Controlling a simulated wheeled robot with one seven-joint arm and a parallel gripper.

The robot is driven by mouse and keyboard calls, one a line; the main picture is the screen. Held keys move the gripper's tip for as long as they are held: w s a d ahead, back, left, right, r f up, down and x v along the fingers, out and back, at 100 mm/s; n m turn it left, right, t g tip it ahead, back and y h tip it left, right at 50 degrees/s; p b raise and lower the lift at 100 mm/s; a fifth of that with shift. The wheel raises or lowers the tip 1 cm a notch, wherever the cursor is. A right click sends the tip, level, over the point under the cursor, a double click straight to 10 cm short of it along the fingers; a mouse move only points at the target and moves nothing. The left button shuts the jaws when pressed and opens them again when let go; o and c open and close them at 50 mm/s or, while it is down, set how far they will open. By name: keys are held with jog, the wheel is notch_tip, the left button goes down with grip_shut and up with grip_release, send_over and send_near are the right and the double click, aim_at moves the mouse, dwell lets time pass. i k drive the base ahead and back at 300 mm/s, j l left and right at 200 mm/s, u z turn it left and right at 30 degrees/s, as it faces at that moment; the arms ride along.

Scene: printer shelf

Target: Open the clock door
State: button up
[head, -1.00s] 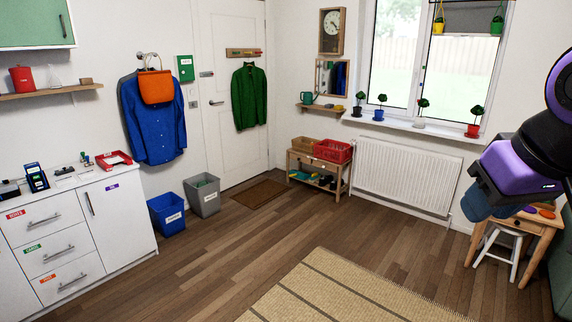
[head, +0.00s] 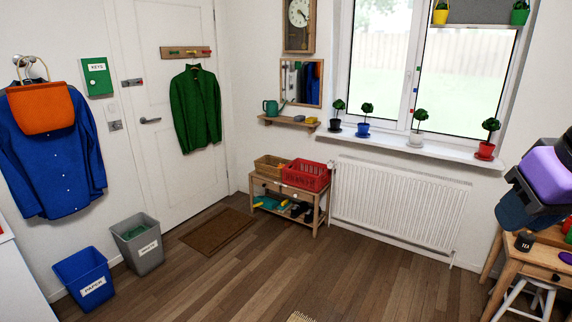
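The wooden wall clock (head: 299,14) hangs high on the wall between the door corner and the window. Its pale round dial shows in the upper part of the case, and the top of the case is cut off by the picture edge. I cannot tell whether its door is open. My arm's end with my gripper (head: 517,217) is at the right edge, far from the clock and in front of the radiator's right side and the small wooden table. Its fingers are not clear enough to show whether it is open or shut.
Below the clock are a mirror (head: 301,82), a small shelf (head: 290,121) with a teal watering can, and a low bench (head: 262,185) with a red crate (head: 307,175). A radiator (head: 398,205) stands right of it. Bins (head: 83,277) are at left.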

aim_at(295, 23)
jog(key=i, duration=2.2)
